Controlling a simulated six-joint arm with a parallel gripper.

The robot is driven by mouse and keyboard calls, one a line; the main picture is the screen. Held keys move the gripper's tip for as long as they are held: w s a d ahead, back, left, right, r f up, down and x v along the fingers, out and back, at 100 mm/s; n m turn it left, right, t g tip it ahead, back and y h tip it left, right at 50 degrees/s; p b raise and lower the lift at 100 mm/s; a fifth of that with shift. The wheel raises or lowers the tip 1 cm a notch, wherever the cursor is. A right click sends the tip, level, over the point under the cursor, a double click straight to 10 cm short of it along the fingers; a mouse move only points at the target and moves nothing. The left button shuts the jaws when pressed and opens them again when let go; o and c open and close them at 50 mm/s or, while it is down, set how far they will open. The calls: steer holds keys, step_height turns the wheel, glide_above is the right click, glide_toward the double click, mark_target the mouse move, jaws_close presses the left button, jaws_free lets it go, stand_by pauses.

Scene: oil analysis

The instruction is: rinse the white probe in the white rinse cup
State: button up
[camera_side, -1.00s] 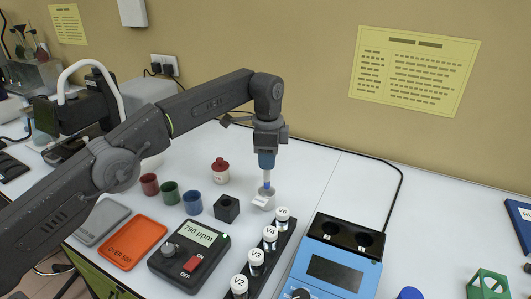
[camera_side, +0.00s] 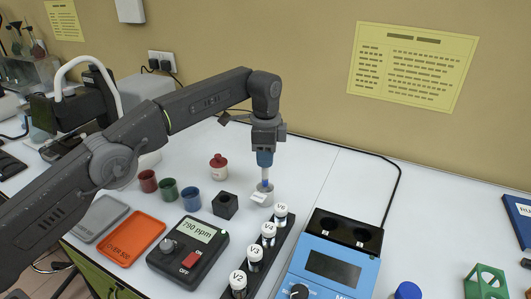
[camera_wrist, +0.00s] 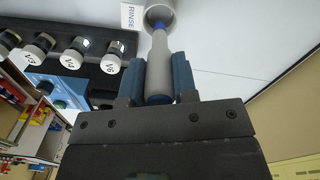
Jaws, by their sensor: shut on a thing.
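My gripper (camera_side: 265,160) points straight down over the white rinse cup (camera_side: 259,198), its jaws shut on the white probe. In the wrist view, the blue fingers of my gripper (camera_wrist: 159,82) hold the probe (camera_wrist: 157,66) by its pale body. The probe has a blue band near its lower end, and its tip reaches into the cup's mouth. The cup (camera_wrist: 147,16) shows at the top edge of the wrist view beside its RINSE label (camera_wrist: 130,17). The tip is hidden inside the cup, so its depth is unclear.
A black rack (camera_side: 258,268) of labelled vials stands close in front of the cup. A black holder block (camera_side: 225,205), red, green and blue cups, and a red-capped bottle (camera_side: 218,167) stand left. A meter (camera_side: 188,255) reads about 790 ppm. A blue instrument (camera_side: 335,268) stands right.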

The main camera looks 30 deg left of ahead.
mark_target(265, 170)
steer(key=shift+f, duration=0.6)
steer(key=shift+f, duration=0.6)
steer(key=shift+f, duration=0.75)
steer(key=shift+f, duration=0.4)
stand_by(1.6)
